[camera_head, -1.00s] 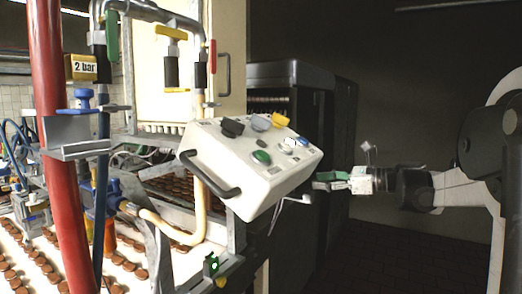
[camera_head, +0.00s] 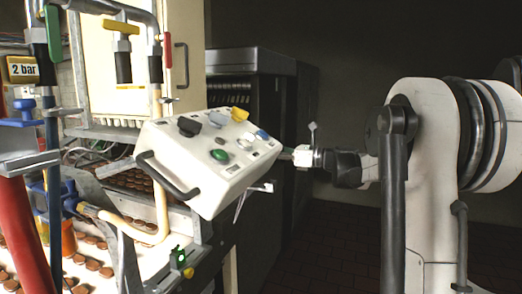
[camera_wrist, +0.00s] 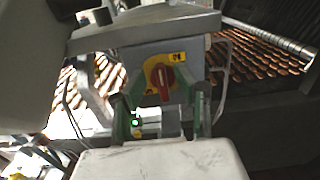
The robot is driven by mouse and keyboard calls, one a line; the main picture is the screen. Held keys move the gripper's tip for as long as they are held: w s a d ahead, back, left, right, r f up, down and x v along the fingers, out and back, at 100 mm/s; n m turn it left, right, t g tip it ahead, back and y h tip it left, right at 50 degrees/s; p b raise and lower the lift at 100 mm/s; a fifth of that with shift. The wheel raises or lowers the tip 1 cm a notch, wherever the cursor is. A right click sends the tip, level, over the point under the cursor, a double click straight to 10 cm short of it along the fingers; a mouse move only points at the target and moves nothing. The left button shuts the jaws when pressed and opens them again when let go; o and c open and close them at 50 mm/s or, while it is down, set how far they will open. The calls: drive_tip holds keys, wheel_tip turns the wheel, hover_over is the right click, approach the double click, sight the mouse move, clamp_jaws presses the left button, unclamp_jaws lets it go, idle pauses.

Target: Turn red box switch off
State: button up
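The red rotary switch (camera_wrist: 163,78) sits on a yellow plate on the front of a grey box (camera_wrist: 142,60) in the wrist view. Its handle stands roughly upright in that picture. My gripper (camera_wrist: 161,108) is open, with its two green-and-dark fingers apart, one to each side below the switch. The red switch is not visible there.
The white control panel (camera_head: 205,180) with a black handle and several knobs stands close left of my gripper. A dark cabinet (camera_head: 250,65) is behind it. Conveyors with brown biscuits (camera_wrist: 265,62) lie behind the grey box. The dark floor on the right is clear.

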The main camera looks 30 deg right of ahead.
drive_tip(key=shift+x, duration=1.85)
drive_tip(key=shift+c, duration=0.4)
clamp_jaws()
